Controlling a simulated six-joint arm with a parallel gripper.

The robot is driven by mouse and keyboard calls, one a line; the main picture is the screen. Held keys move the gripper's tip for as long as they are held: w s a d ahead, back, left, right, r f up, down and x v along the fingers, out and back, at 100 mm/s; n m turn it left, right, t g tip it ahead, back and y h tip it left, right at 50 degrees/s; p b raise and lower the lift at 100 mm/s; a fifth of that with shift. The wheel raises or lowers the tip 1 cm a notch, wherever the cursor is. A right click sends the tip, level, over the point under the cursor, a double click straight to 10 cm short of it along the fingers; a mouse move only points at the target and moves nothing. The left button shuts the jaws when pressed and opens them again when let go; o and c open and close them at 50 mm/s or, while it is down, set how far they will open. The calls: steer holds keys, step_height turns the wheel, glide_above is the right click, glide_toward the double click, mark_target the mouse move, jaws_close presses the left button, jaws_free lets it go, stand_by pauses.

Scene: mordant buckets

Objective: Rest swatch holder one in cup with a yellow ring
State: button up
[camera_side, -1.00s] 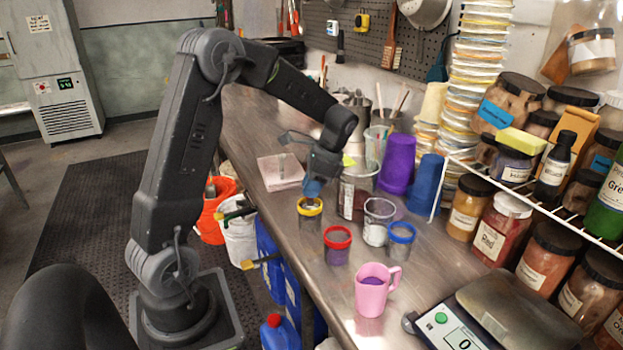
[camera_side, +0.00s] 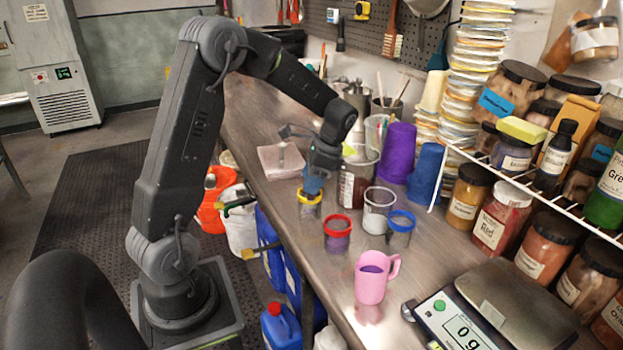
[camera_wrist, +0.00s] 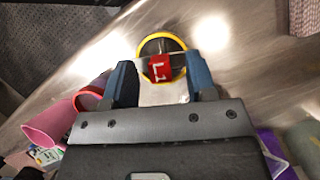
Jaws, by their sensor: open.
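The cup with a yellow ring (camera_side: 309,209) stands upright on the bench, left of the other cups. Its yellow rim (camera_wrist: 160,37) shows at the top of the wrist view. A red tag (camera_wrist: 160,67), with a mark that looks like a 1, lies between my fingers and overlaps the ring; I take it as swatch holder one. Its lower part is hidden, so I cannot tell how deep it sits. My gripper (camera_side: 314,183) points down right over this cup. Its two blue-tipped fingers are apart, one on each side of the tag in the wrist view.
A red-ringed cup (camera_side: 337,238), a blue-ringed cup (camera_side: 400,230), a clear beaker (camera_side: 378,213) and a pink mug (camera_side: 370,284) stand close by to the right. A taller beaker (camera_side: 352,188) is just behind my gripper. The front bench edge is left of the cups.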

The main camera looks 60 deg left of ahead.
steer(key=v, duration=1.3)
steer(key=shift+w+r, duration=0.2)
steer(key=shift+r, duration=0.15)
steer(key=s+d+r+n+t, duration=0.2)
steer(key=s+d+r+t, duration=0.25)
steer(key=s+d, duration=0.5)
steer(key=s+d+f+n+t+h, duration=0.1)
steer(key=s+d+f+t, duration=0.3)
steer(key=s+d, duration=0.4)
steer(key=shift+s+d+f+n+t+h, duration=0.35)
steer(key=shift+d+n+t, duration=0.25)
steer(key=shift+n, duration=0.2)
